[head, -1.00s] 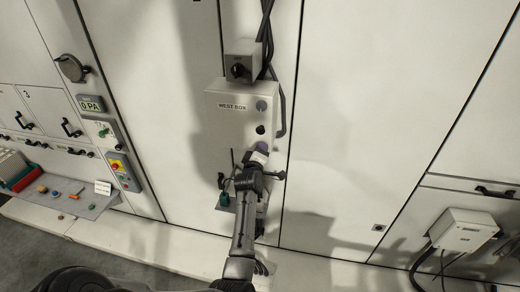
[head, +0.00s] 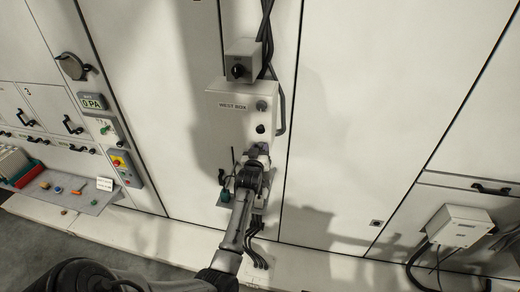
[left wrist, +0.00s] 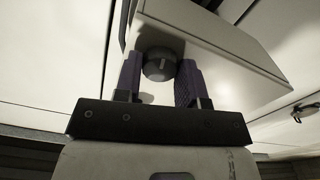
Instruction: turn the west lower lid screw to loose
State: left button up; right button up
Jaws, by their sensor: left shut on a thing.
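The west box (head: 228,120) is a pale box on the wall panel, labelled WEST BOX. Its lid carries a grey round fitting (head: 261,105) and a black one (head: 260,129) below it. My left gripper (head: 258,150) is at the lower part of the lid, below the black fitting, and hides that area. In the left wrist view, the purple fingers of my left gripper (left wrist: 160,80) are shut on a dark round screw head, the west lower lid screw (left wrist: 159,65), which has a light mark on its face. My right gripper is not in view.
A small box with a black knob (head: 238,71) sits above the west box, with black cables (head: 268,45) beside it. A green item (head: 224,196) is just left of my wrist. A shelf with small parts (head: 85,198) is at left.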

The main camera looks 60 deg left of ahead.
pick_arm(q)
jog(key=shift+f+m, duration=0.1)
jog(key=shift+m, duration=1.1)
jog(key=o, duration=0.9)
jog(key=shift+o, duration=0.2)
jog(key=b+v, duration=0.2)
jog(key=v, duration=1.2)
jog(key=shift+b, duration=0.4)
jog(key=shift+a, duration=0.15)
